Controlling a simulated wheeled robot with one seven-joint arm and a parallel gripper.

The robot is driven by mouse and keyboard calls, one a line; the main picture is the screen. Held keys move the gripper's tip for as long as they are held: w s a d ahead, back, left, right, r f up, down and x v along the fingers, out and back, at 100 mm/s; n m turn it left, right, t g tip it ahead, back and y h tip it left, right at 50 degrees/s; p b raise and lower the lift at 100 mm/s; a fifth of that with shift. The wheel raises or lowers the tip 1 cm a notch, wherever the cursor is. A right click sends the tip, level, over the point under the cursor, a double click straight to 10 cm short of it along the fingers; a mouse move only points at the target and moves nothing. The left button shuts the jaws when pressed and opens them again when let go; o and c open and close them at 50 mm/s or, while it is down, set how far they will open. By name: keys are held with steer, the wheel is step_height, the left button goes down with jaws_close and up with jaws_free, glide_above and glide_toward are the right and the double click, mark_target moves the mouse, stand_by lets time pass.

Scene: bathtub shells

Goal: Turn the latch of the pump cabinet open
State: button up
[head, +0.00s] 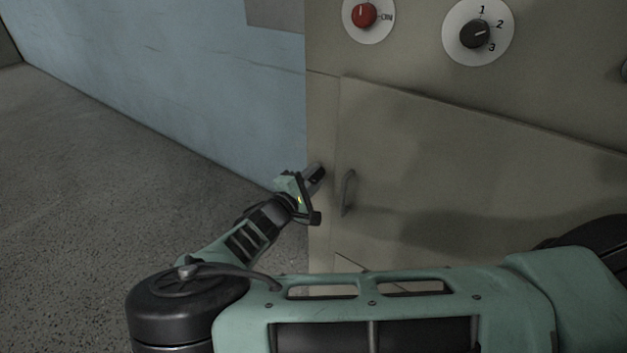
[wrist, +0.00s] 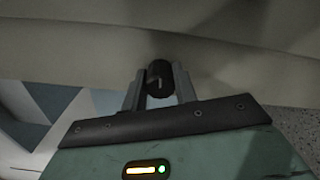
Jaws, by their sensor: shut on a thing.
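The pump cabinet (head: 420,140) is beige, and its door (head: 470,170) looks closed. The latch (wrist: 158,72) is a small dark piece with a short pale mark, seen in the wrist view between the two fingers. My gripper (wrist: 158,92) is shut on this latch, with one finger on each side. In the head view my gripper (head: 316,177) reaches the cabinet's left edge strip, left of the door. There the gripper covers the latch, so how far it is turned cannot be told.
A vertical bar handle (head: 347,192) sits on the door just right of my gripper. A red knob (head: 364,15) and a black numbered dial (head: 475,34) are above the door. A blue wall (head: 170,80) stands behind. The speckled floor (head: 90,190) at left is clear.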

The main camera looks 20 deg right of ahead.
steer(key=shift+f+m, duration=0.1)
steer(key=shift+m, duration=0.5)
steer(key=o, duration=1)
steer(key=shift+c, duration=0.2)
steer(key=shift+a, duration=0.1)
steer(key=b+v, duration=0.2)
steer(key=v, duration=1.5)
steer(key=shift+s+b, duration=0.15)
steer(key=shift+b, duration=0.15)
steer(key=shift+a, duration=0.1)
